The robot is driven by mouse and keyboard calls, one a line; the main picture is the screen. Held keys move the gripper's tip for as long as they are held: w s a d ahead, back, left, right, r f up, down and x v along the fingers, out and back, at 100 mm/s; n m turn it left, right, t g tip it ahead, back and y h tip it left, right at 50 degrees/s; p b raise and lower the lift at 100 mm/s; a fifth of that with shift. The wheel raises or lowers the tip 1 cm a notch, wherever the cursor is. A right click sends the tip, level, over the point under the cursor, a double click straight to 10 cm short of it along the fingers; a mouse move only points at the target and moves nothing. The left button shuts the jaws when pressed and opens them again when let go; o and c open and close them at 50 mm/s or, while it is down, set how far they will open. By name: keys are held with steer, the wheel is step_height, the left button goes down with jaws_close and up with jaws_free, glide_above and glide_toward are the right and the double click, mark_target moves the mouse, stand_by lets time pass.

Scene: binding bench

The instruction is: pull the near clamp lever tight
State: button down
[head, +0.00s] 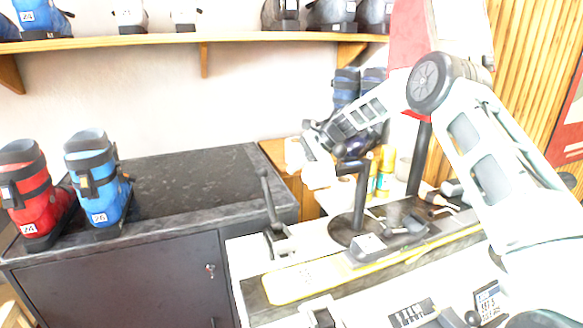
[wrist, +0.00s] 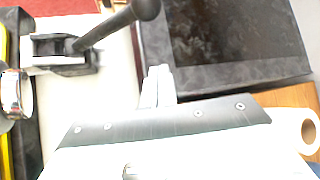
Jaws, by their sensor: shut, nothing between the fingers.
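A clamp (head: 279,238) with a dark lever (head: 269,196) stands at the bench's left edge beside the dark cabinet. The lever rises steeply, leaning slightly left, to a round black knob. In the wrist view the clamp base (wrist: 58,50) is at upper left, and its lever (wrist: 105,27) slants up right to the knob (wrist: 147,8). My gripper (wrist: 158,85) is shut and empty, apart from the lever. In the head view my gripper (head: 318,172) is above and right of the knob. Part of another clamp-like fitting (head: 320,314) shows at the bottom edge, its lever not clear.
A yellow ski (head: 300,283) lies along the white bench. A black post (head: 360,200) on a round base stands right of my gripper. Red (head: 32,195) and blue (head: 97,180) boots stand on the dark cabinet top (head: 185,175), mostly clear otherwise. Bottles (head: 384,175) stand behind the post.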

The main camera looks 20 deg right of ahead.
steer(key=p+x, duration=0.1)
steer(key=x, duration=0.6)
steer(key=shift+a, duration=0.1)
steer(key=a+r+p, duration=0.1)
steer(key=s+a+r+p, duration=0.1)
steer(key=r, duration=0.1)
steer(key=shift+s, duration=0.1)
